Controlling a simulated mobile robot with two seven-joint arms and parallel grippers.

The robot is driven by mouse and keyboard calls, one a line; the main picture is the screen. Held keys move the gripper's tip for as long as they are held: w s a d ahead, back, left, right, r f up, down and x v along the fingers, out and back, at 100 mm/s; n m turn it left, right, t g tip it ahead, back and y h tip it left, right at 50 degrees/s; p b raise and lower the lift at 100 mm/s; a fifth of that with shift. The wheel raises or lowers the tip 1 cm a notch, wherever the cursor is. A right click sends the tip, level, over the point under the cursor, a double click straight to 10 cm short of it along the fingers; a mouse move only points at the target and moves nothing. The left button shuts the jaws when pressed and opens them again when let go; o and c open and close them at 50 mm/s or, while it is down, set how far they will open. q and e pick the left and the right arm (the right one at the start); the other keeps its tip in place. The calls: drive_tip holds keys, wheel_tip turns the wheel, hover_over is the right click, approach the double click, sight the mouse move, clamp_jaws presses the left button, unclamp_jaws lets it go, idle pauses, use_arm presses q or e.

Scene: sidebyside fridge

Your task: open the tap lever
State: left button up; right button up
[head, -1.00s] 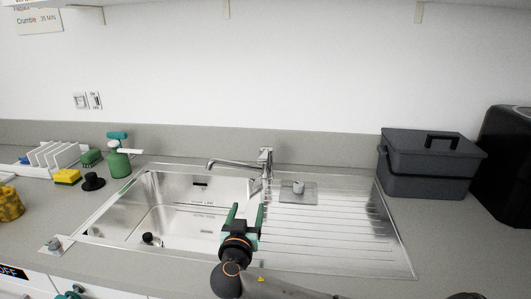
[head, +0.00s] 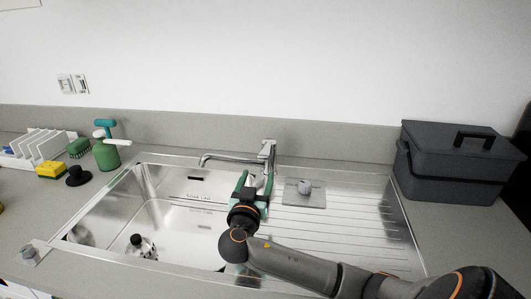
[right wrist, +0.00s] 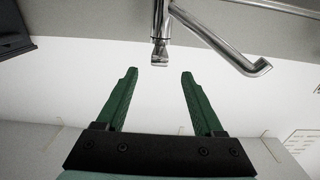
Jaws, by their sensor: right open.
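The chrome tap (head: 267,165) stands behind the sink, its spout (head: 228,158) reaching left over the basin. Its lever (head: 268,144) is at the top of the tap body. My right gripper (head: 254,179) is in front of and below the tap, its green fingers open and pointing toward it. In the right wrist view, the gripper (right wrist: 158,75) is open and empty. The lever's end (right wrist: 159,56) lies just beyond the fingertips, in line with the gap, and not between them. The spout (right wrist: 222,42) slants off to the right there. My left gripper is not in view.
The steel sink (head: 125,212) has a ribbed drainer on the right with a grey plate and knob (head: 304,190). A dark grey box (head: 450,160) stands right. A green bottle (head: 106,155), yellow sponge (head: 51,170) and white rack (head: 42,148) are left.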

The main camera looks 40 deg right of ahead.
sight(265, 155)
drive_tip(key=p+x, duration=0.1)
drive_tip(key=x, duration=1.1)
drive_tip(key=shift+s+p, duration=0.1)
drive_tip(key=shift+p, duration=0.25)
drive_tip(key=shift+c, duration=0.3)
clamp_jaws()
drive_tip(key=shift+f, duration=0.1)
idle(0.4)
